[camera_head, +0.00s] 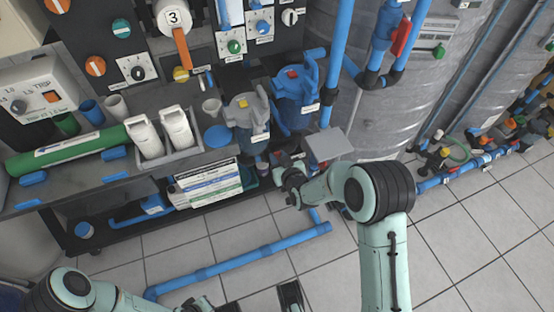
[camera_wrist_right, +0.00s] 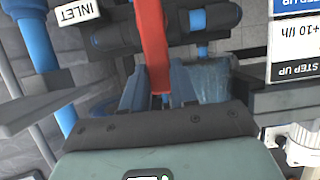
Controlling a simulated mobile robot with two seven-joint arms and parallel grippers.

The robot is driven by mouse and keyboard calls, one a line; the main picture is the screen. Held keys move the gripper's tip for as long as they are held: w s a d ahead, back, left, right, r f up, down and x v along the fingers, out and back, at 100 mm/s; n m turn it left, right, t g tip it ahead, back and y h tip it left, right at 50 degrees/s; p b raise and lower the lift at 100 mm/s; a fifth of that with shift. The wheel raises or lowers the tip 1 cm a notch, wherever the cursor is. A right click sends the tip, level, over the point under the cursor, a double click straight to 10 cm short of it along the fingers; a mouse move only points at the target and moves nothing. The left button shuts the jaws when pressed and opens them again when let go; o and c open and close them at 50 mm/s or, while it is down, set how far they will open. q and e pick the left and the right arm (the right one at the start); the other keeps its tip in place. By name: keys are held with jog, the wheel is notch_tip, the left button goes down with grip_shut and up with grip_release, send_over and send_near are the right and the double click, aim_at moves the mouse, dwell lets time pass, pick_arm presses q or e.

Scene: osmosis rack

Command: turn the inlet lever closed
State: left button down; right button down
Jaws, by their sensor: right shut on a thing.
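The red inlet lever (camera_wrist_right: 153,45) shows in the right wrist view, running down from the top edge to between the fingers of my right gripper (camera_wrist_right: 160,98). The gripper is shut on it. An upside-down INLET label (camera_wrist_right: 77,12) is to its left. In the head view my right gripper (camera_head: 284,172) is low at the front of the rack, below the blue housings. The inlet lever is hidden there by my gripper and wrist. My left gripper (camera_head: 262,302) is cut off at the bottom edge; its dark fingers stand apart, with floor between them.
A grey-lidded housing (camera_head: 247,112) and a blue housing (camera_head: 296,98) stand just above my right gripper. A blue pipe (camera_head: 240,258) runs along the tiled floor. Another red lever (camera_head: 401,37) is on piping by the grey tank (camera_head: 375,115). The front floor is mostly clear.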

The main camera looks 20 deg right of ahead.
pick_arm(q)
jog(key=shift+w, duration=0.1)
dwell(0.3)
pick_arm(e)
jog(key=c, duration=0.9)
grip_release()
pick_arm(q)
jog(key=shift+g+h, duration=0.4)
jog(key=shift+g, duration=0.1)
jog(key=s+r, duration=0.1)
jog(key=s+d+p, duration=0.1)
jog(key=s+r+p, duration=0.1)
jog(key=shift+s+d+r, duration=0.3)
jog(key=shift+s+d, duration=0.1)
pick_arm(e)
jog(key=v, duration=1.3)
jog(key=shift+s+r, duration=0.1)
jog(key=shift+r, duration=0.05)
